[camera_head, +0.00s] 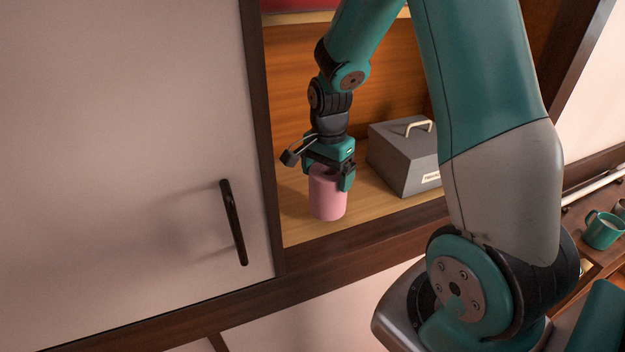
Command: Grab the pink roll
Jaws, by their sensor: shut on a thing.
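The pink roll (327,196) is a short upright cylinder at the front of the open cabinet compartment. My gripper (329,177) reaches down on it from above, its fingers on either side of the roll's upper part, and is shut on it. The fingers cover part of the roll's top. I cannot tell whether the roll's bottom touches the wooden shelf (300,224) or is slightly above it.
A grey box (401,160) with a pale handle and a label stands on the shelf to the right of the roll. A closed pale cabinet door (130,140) with a dark handle (233,222) borders the opening on the left. A teal mug (602,231) stands at the far right.

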